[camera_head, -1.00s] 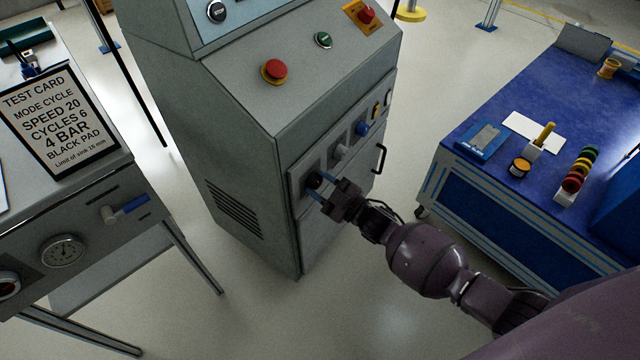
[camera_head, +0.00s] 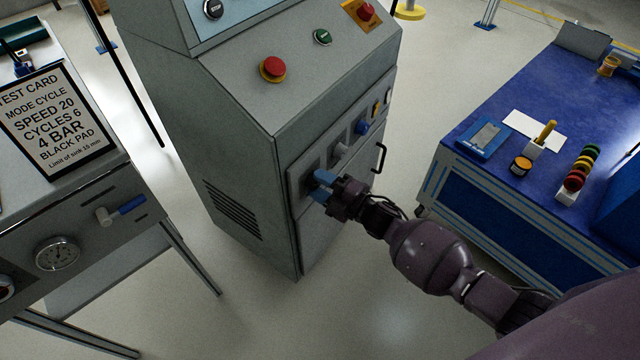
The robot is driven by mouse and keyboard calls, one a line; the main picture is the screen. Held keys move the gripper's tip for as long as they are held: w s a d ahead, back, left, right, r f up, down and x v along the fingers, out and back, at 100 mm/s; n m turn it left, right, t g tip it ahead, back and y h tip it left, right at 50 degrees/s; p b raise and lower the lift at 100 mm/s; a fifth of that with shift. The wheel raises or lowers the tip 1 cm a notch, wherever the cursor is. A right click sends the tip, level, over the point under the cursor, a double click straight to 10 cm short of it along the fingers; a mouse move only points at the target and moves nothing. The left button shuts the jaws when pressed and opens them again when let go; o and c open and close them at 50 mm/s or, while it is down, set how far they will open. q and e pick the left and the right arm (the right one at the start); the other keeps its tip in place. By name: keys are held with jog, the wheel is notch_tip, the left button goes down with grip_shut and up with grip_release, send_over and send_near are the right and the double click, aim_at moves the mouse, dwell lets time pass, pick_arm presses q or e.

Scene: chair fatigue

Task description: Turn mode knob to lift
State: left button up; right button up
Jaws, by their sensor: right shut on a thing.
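The grey control cabinet (camera_head: 240,140) stands in the middle, with a row of knobs on its right-hand front face. My right gripper (camera_head: 318,186) is at the leftmost, nearest knob of that row. Its blue fingertips are shut on this dark knob, which is mostly hidden by the fingers. The knob's pointer and any mode labels cannot be read. A grey knob (camera_head: 341,150) and a blue knob (camera_head: 362,128) sit further along the row, apart from the gripper. My left gripper is not in view.
A red emergency button (camera_head: 272,68) and a green button (camera_head: 322,37) are on the cabinet's sloped top. A black handle (camera_head: 379,158) sticks out right of the gripper. A test card (camera_head: 55,120) stands at left. A blue workbench (camera_head: 470,205) stands at right.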

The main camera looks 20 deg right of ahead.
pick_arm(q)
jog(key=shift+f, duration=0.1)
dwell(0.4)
pick_arm(e)
jog(key=o, duration=0.9)
jog(key=shift+s, duration=0.1)
jog(key=shift+s+d, duration=0.15)
jog(key=shift+d, duration=0.05)
pick_arm(q)
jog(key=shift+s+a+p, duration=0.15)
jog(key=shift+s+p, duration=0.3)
jog(key=shift+p, duration=0.15)
pick_arm(e)
jog(key=shift+v, duration=5.15)
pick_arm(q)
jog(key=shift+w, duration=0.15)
